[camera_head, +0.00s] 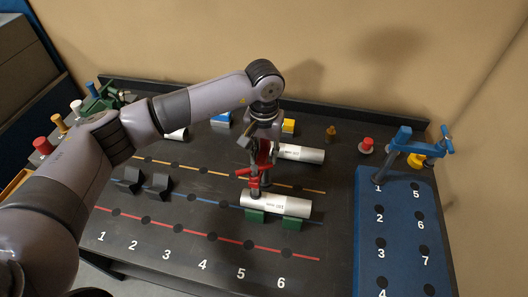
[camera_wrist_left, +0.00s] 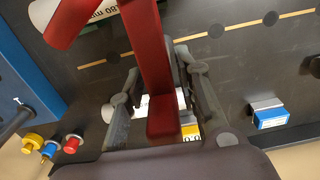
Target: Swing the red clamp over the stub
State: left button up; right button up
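The red clamp (camera_head: 254,180) stands among the coil supports, with its dark lower end over or at the left end of a white labelled tube (camera_head: 275,204). That tube lies on two green blocks (camera_head: 257,216). My left gripper (camera_head: 265,148) reaches down from above onto the clamp. In the left wrist view, the clamp's red bar (camera_wrist_left: 158,70) runs between the gripper's two fingertips (camera_wrist_left: 158,66), which close in on its sides. Part of a white labelled tube (camera_wrist_left: 106,10) shows at the top left. Which tube is the stub is not marked. My right gripper is not in view.
A second white tube (camera_head: 302,153) lies behind the clamp. A blue clamp (camera_head: 402,137) stands on the numbered blue board (camera_head: 398,225) at right. Two black blocks (camera_head: 161,184) sit left of the tube. The table between coloured lines is mostly clear.

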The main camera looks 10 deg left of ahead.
pick_arm(q)
jog(key=shift+o, duration=0.9)
